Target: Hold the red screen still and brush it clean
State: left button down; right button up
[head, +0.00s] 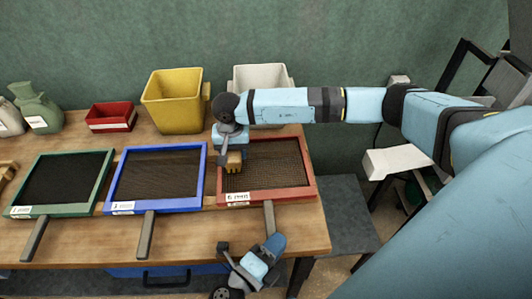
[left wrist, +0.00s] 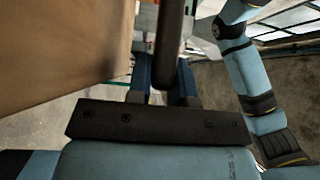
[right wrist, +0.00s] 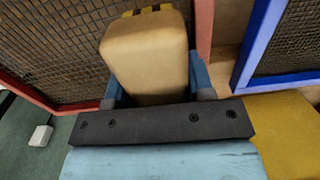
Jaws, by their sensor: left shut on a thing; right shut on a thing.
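The red screen (head: 312,178) lies at the right end of the table, its dark mesh facing up and its grey handle (head: 269,217) reaching over the front edge. My left gripper (head: 271,241) is shut on that handle; the left wrist view shows the dark handle (left wrist: 169,45) between its fingers. My right gripper (head: 231,146) is shut on a tan brush (head: 234,162) over the left part of the red screen. The right wrist view shows the brush block (right wrist: 148,60) with yellow bristles beside the mesh. Whether the bristles touch the mesh is unclear.
A blue screen (head: 204,180) lies just left of the red one, and a green screen (head: 105,180) farther left. Behind stand a yellow bin (head: 174,105), a white bin (head: 260,74), partly hidden by my right arm, and a small red box (head: 110,117).

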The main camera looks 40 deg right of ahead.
aim_at(294, 154)
jog(key=shift+w+d+r, duration=0.1)
jog(key=shift+w+d, duration=0.05)
jog(key=shift+w, duration=0.15)
jog(key=shift+s+d+f, duration=0.1)
jog(key=shift+s+d, duration=0.6)
jog(key=shift+d, duration=0.35)
jog(key=shift+s+d+f, duration=0.1)
jog(key=shift+s+d, duration=0.6)
jog(key=shift+d, duration=0.35)
jog(key=shift+s+d+f, duration=0.1)
jog(key=shift+s+d, duration=0.6)
jog(key=shift+d, duration=0.35)
jog(key=shift+s+d, duration=0.9)
jog(key=shift+d, duration=0.55)
jog(key=shift+s+d, duration=0.9)
jog(key=shift+d, duration=0.55)
jog(key=shift+s+d, duration=0.9)
jog(key=shift+d, duration=0.55)
jog(key=shift+r, duration=0.1)
jog(key=shift+r, duration=2.5)
jog(key=shift+a, duration=0.1)
